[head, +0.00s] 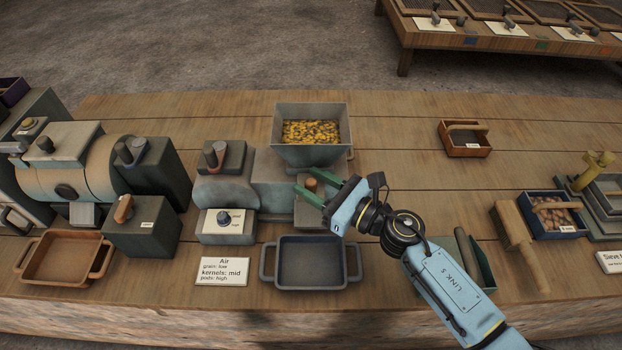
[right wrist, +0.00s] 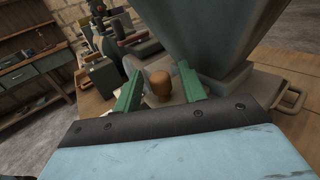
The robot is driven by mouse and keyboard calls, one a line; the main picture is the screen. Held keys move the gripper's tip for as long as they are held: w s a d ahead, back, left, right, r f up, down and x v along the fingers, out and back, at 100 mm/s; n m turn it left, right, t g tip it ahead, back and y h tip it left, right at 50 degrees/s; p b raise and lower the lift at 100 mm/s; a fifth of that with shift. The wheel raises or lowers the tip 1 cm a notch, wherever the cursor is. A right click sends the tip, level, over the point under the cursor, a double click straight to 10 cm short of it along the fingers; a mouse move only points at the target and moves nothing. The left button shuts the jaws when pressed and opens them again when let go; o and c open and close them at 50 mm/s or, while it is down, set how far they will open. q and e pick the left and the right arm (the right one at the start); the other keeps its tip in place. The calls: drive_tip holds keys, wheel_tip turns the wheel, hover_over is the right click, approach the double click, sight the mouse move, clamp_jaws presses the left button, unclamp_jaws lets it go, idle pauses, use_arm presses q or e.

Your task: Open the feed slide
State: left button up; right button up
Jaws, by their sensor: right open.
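The feed slide's likely handle is a round wooden knob (head: 311,185) on the grey machine just below the square hopper (head: 311,110), which holds yellow and dark kernels. My right gripper (head: 308,188) is open, with its green fingers reaching left over the knob. In the right wrist view the knob (right wrist: 160,84) stands between the two open fingers (right wrist: 158,92), and I cannot tell whether they touch it. The hopper's wall (right wrist: 208,38) rises close to the right of the fingers. The slide itself is hidden. My left gripper is not in view.
A dark blue tray (head: 310,238) sits in front of the machine. A card headed Air (head: 222,271) lies left of it. A dial box (head: 227,226) and a drum machine (head: 70,172) stand to the left. A brush (head: 518,238) and small boxes lie right; the back right table is mostly clear.

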drive_tip(key=shift+w+a, duration=0.25)
drive_tip(key=shift+a, duration=0.1)
